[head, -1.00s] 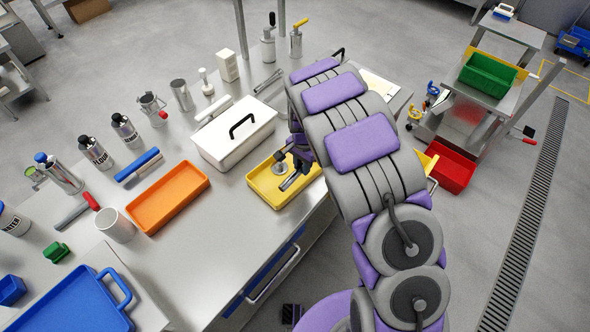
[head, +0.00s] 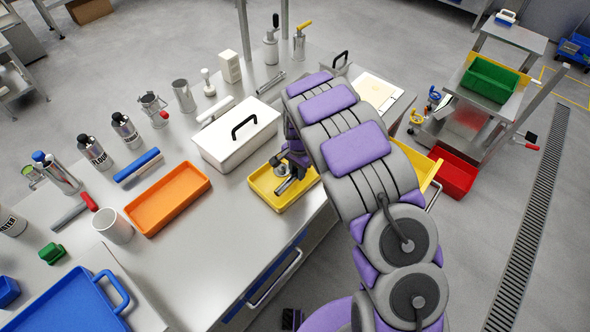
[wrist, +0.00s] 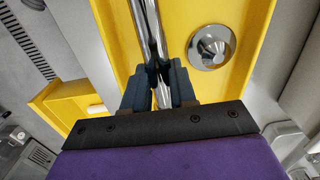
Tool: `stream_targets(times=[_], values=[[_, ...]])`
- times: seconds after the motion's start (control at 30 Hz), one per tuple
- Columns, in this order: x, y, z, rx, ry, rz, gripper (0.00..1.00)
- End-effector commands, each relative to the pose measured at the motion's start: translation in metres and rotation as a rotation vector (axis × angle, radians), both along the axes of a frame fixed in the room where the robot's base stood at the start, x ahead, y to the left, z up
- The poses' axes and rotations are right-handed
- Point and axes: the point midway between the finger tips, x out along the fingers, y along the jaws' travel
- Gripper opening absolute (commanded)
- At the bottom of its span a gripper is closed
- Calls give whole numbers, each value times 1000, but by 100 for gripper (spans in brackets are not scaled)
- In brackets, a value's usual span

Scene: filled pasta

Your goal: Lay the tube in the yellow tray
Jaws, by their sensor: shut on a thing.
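The yellow tray (head: 263,193) sits on the workbench near its front edge, right of the orange tray. My gripper (head: 284,180) is down at the tray. In the wrist view my gripper (wrist: 159,80) is shut on a shiny metal tube (wrist: 146,25), which runs lengthwise between the fingers over the yellow tray (wrist: 118,45). I cannot tell whether the tube touches the tray floor. A round metal piece with a knob (wrist: 211,47) lies in the tray beside the tube, to its right in the wrist view.
A white lidded box (head: 237,135) with a black handle stands just behind the yellow tray. The orange tray (head: 158,221) lies to the left. Several bottles and tools stand along the back and left. Bare bench lies in front of the trays.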

Motion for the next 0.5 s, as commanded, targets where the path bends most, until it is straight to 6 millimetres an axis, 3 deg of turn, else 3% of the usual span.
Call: stream_targets(times=[0.4,0.43,0.5], values=[[0,5,-11,-7,1,-2,0],[0,6,-11,-7,2,-2,28],[0,6,-11,-8,1,-2,35]])
